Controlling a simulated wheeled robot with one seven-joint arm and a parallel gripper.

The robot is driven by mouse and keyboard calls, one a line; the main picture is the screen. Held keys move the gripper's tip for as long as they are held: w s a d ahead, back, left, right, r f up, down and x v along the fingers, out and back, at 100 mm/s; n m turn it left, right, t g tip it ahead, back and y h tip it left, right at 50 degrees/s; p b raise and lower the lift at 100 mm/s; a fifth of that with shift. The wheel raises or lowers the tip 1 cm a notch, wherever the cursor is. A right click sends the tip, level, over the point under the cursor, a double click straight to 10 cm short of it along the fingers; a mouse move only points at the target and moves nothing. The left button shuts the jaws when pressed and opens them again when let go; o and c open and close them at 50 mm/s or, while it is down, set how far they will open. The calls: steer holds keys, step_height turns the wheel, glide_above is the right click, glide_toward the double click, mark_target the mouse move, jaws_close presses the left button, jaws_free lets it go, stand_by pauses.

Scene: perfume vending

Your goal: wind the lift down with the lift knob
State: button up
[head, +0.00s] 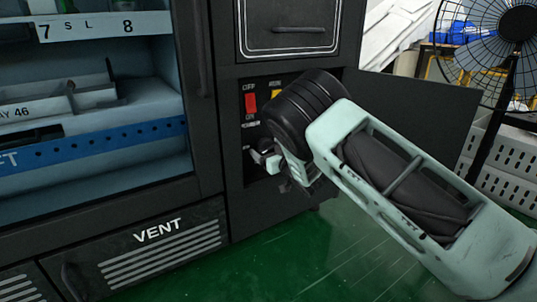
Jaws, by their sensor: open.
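My gripper (268,160) is at the dark control panel on the right of the vending machine, seen from behind and the side. Its fingers are small and partly hidden by my wrist, and they are open. The lift knob cannot be made out clearly; it may be hidden by my gripper and wrist. I cannot tell whether the fingers are around it or touching it.
A red switch (251,104) and a yellow label (276,93) are on the panel. An open dark door (425,115) stands behind my arm. A vent panel (160,245) is below the window. A fan (505,65) and white crates (500,165) stand right. Green floor is clear in front.

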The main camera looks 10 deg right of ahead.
steer(key=c, duration=1)
steer(key=shift+n+p, duration=0.3)
steer(key=shift+p, duration=0.05)
steer(key=shift+o, duration=0.2)
steer(key=n+p, duration=0.1)
steer(key=n, duration=0.1)
steer(key=shift+r+n+p, duration=0.15)
steer(key=shift+n+p, duration=0.25)
steer(key=n+p, duration=0.2)
steer(key=n, duration=0.3)
steer(key=shift+d+p, duration=0.1)
steer(key=shift+p, duration=0.2)
steer(key=n+p, duration=0.1)
steer(key=n, duration=0.4)
steer(key=n+p, duration=0.1)
steer(key=n, duration=0.3)
steer(key=shift+n, duration=0.3)
